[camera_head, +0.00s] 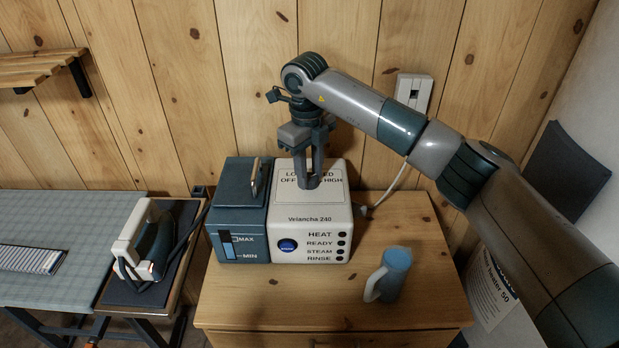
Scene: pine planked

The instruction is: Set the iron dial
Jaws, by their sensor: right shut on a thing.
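The white and dark blue steam station (310,221), marked "Velancha 240", stands on the wooden cabinet. A label (284,178) on its sloping top shows parts of the dial words, with "OFF" and "HIGH" readable. My right gripper (312,184) points down onto this label and is shut on the dial, which its fingers hide. I cannot read the dial's setting. The iron (148,244), white and dark with orange touches, rests on a dark pad at the left. My left gripper is not in view.
A blue jug (393,274) with a pale handle stands on the cabinet (330,309) at front right. The water tank (239,237) forms the station's left side. An ironing board (70,222) holds a striped cloth (30,260). A wall socket (413,92) is behind my right arm.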

